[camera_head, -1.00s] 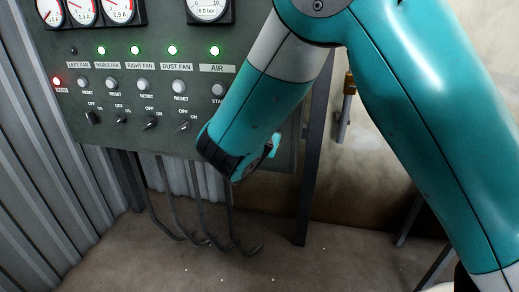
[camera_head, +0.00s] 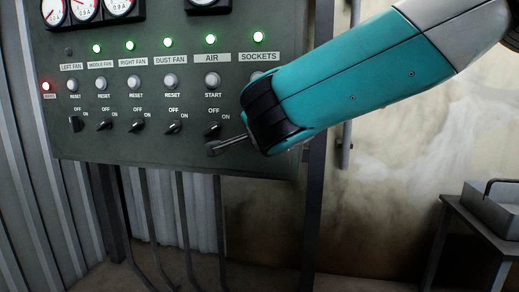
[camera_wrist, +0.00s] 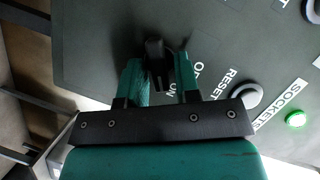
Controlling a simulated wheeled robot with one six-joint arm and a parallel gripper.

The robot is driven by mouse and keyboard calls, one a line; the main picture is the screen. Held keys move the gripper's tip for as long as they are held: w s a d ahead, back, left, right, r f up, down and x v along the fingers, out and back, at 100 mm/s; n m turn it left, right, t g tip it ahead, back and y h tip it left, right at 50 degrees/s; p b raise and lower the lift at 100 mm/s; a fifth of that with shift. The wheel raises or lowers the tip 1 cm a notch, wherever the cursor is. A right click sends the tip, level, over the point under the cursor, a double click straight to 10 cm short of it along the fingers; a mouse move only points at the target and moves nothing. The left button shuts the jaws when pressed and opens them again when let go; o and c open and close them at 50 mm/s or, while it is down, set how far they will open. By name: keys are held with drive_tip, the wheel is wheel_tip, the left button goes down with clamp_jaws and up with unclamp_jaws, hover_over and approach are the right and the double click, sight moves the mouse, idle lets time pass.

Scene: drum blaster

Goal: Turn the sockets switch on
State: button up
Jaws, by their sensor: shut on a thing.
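The sockets switch (camera_wrist: 155,50) is a black rotary knob. It sits between the two teal fingers of my gripper (camera_wrist: 158,72) in the wrist view, and the gripper is shut on it. The OFF/ON label beside it is partly hidden by the fingers. The SOCKETS label (camera_head: 259,57) is at the right end of the panel's row, with a lit green lamp (camera_head: 257,42) above it. That lamp also shows lit in the wrist view (camera_wrist: 295,119). In the head view my wrist covers the sockets knob.
The dark control panel (camera_head: 100,150) carries several other OFF/ON knobs, including the air switch (camera_head: 212,129) just left of my wrist. Round buttons sit above them. A metal table (camera_head: 470,215) stands at the right.

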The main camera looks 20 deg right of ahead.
drive_tip(key=shift+b, duration=0.35)
drive_tip(key=o, duration=0.6)
drive_tip(key=shift+o, duration=0.2)
drive_tip(key=p+v, duration=0.1)
drive_tip(key=v, duration=1.6)
drive_tip(key=shift+s+f+p, duration=0.25)
drive_tip(key=shift+p, duration=0.1)
